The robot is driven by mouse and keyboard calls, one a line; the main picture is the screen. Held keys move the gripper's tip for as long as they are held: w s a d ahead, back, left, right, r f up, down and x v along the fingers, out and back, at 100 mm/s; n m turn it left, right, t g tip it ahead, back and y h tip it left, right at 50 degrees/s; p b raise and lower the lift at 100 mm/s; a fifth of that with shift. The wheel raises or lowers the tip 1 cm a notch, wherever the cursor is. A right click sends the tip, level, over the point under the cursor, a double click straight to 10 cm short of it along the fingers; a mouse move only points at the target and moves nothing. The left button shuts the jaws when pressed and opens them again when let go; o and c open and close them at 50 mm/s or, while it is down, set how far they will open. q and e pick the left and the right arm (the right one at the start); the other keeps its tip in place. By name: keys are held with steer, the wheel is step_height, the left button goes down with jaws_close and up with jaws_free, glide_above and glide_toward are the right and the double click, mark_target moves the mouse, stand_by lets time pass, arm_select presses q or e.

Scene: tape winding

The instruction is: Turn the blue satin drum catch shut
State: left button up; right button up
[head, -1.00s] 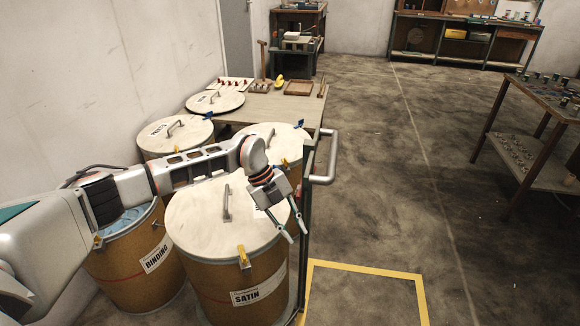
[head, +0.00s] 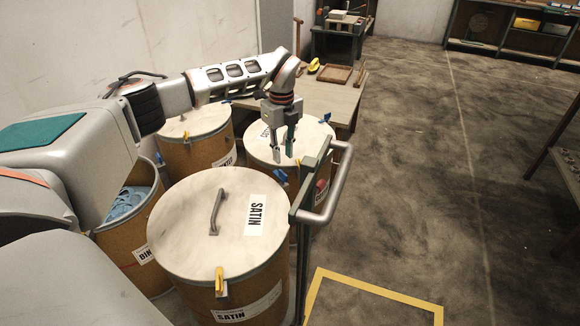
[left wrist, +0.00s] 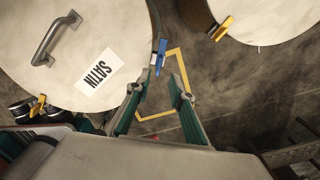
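The satin drum (head: 215,300) stands in the foreground with its pale lid (head: 180,230) on, a handle and a SATIN label on top. Its blue catch (head: 280,175) is on the far right rim. In the left wrist view the blue catch (left wrist: 158,57) sticks out past the lid's edge; whether it is latched I cannot tell. My left gripper (head: 283,155) points down just above and beyond the blue catch. In the left wrist view my left gripper (left wrist: 157,86) is open and empty, with the catch just ahead of the gap between its fingertips. My right gripper is not in view.
A yellow catch (head: 219,281) is on the satin drum's near rim. Another lidded drum (head: 262,155) stands close behind, under my left gripper. The binding drum (head: 130,240) is at the left. A metal rail (head: 335,185) stands just right of the satin drum. Open floor lies further right.

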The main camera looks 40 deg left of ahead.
mark_target(283, 173)
arm_select(q)
steer(key=f, duration=0.2)
steer(key=f+b, duration=0.1)
steer(key=f, duration=0.1)
steer(key=shift+s, duration=0.25)
step_height(283, 173, down, 3)
steer(key=shift+f+b, duration=0.2)
steer(key=shift+b, duration=0.2)
steer(key=shift+w+f, duration=0.1)
steer(key=shift+f, duration=0.05)
steer(key=c, duration=0.6)
jaws_close()
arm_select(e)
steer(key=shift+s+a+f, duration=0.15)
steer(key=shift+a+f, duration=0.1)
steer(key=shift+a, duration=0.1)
